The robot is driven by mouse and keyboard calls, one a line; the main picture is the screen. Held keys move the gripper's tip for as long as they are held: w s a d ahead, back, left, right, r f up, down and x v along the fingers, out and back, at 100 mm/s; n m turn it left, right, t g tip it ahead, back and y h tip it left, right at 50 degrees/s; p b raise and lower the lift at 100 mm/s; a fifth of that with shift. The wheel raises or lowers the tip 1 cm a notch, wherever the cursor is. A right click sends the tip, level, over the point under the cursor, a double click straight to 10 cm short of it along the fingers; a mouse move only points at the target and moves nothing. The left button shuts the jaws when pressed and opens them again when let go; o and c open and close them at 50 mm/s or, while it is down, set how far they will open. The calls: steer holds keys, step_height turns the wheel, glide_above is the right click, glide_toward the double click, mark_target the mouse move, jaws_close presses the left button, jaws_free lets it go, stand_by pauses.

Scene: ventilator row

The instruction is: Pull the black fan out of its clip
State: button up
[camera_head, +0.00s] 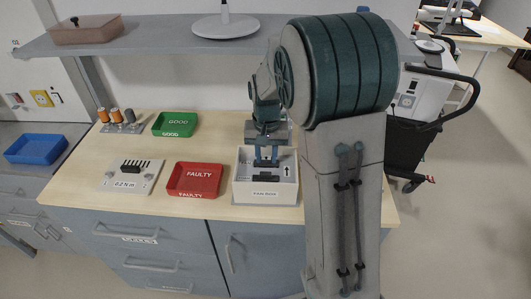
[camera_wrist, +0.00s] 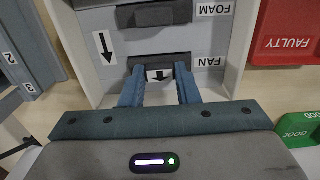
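The black fan (camera_wrist: 160,60) is a dark block beside the label FAN, set in the light grey inside of a white box (camera_head: 238,190). My gripper (camera_wrist: 160,72) points down into this box, with its two blue fingers spread apart. The fingertips are at the near side of the black fan, close to its two ends. I cannot tell whether they touch it.
A second dark block (camera_wrist: 155,14) labelled FOAM sits beyond the fan. A red FAULTY tray (camera_head: 194,180) stands left of the box, and a green GOOD tray (camera_head: 176,124) behind it. A plate with a black comb-like part (camera_head: 134,167) lies further left. A shelf (camera_head: 150,45) hangs above.

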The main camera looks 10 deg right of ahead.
steer(key=c, duration=0.3)
steer(key=shift+o, duration=1.1)
steer(key=shift+c, duration=1.1)
steer(key=shift+r, duration=0.1)
steer(key=shift+r+p, duration=2.95)
steer(key=shift+r, duration=1)
